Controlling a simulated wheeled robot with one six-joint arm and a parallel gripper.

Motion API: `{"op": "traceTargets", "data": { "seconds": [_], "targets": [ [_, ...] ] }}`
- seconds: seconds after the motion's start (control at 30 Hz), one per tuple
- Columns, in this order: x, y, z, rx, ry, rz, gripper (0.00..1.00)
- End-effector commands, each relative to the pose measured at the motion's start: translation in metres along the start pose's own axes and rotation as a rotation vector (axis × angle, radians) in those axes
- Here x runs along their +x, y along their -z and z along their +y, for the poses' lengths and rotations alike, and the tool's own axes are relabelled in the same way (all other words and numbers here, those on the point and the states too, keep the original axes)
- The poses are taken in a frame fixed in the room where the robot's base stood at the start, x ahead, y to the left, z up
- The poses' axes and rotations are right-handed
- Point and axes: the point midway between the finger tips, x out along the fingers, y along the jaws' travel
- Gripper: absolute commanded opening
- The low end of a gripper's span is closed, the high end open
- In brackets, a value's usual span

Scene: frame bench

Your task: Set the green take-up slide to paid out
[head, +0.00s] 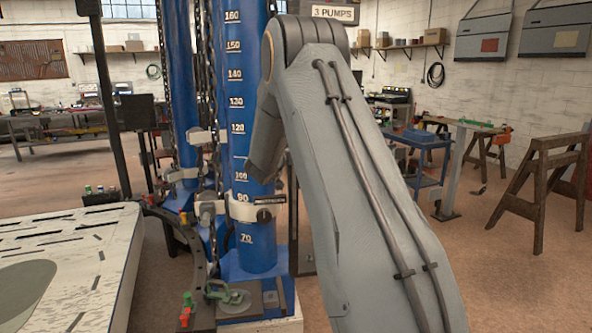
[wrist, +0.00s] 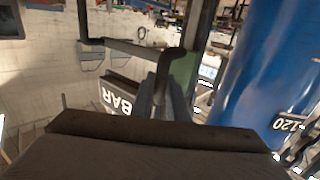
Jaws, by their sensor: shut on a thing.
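In the wrist view a green block (wrist: 184,74), which looks like the green take-up slide, stands beside a dark upright post. A dark bent handle (wrist: 140,50) runs in front of it. My gripper (wrist: 168,88) is shut on the handle's bent end, close against the green block; the exact contact is partly hidden by the fingers. In the head view my own arm covers this spot, and neither the slide nor my fingertips can be made out. I cannot read the slide's setting marks.
A blue column (head: 236,130) with a number scale stands close by; it also fills the right of the wrist view (wrist: 265,75). A dark sign reading BAR (wrist: 122,100) is near my fingers. Chains hang beside the columns. A pale slotted table (head: 110,250) lies at the left.

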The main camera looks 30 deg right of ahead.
Motion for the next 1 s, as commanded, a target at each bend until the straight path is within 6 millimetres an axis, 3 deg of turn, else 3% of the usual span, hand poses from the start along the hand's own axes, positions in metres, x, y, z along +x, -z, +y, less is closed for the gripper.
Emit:
{"op": "traceTargets", "data": {
  "seconds": [0.03,0.3,0.87,0.9,1.0],
  "targets": [
    [0.001,0.017,-0.003,0.004,0.003,0.007,0.0],
    [0.005,0.06,-0.001,0.002,-0.002,0.004,0.0],
    [0.006,0.075,0.0,0.002,-0.005,0.008,0.0],
    [0.006,0.075,0.0,0.002,-0.005,0.008,0.19],
    [0.006,0.075,0.0,0.002,-0.004,0.008,0.33]
  ]
}}
